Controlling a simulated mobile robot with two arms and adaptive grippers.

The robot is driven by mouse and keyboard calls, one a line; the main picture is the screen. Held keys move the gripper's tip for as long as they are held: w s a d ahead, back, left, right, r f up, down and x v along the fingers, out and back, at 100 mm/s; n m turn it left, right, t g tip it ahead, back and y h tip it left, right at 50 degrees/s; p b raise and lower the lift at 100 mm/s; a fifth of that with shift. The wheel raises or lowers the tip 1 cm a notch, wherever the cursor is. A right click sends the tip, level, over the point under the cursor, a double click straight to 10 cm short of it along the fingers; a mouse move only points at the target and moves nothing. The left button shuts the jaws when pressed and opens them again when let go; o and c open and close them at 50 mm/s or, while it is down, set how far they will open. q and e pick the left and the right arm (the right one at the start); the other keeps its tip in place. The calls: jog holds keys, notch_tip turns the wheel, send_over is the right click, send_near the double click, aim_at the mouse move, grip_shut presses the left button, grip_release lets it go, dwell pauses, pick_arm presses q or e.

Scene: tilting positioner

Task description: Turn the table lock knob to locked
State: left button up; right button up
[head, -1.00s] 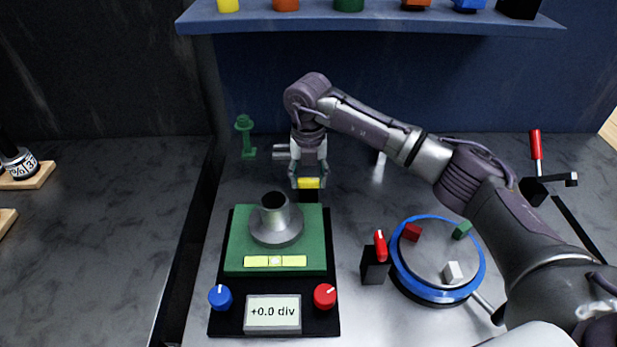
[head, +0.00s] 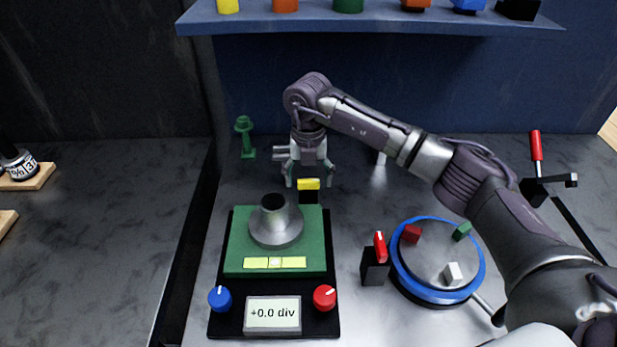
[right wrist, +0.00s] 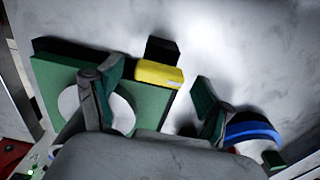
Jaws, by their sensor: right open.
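The tilting positioner has a green table (head: 235,245) on a black base, with a grey round flange and hollow post (head: 276,228) on top. A yellow knob bar (head: 309,184) sits on a black block behind the table's back right corner; I take it as the lock knob, but no lock marking is readable. My right gripper (head: 308,177) is open over it, one finger on each side. In the right wrist view the yellow bar (right wrist: 159,74) lies between the spread fingers, with gaps to both. My left gripper is not in view.
A blue knob (head: 220,298), a red knob (head: 324,297) and a display (head: 273,314) reading +0.0 div are at the front. A blue-rimmed turntable (head: 482,270) and a red-handled black block (head: 374,268) stand right. A shelf (head: 370,24) runs above.

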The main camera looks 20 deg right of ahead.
aim_at(308, 180)
notch_tip(308, 180, up, 12)
dwell(0.4)
jog(key=shift+f, duration=0.1)
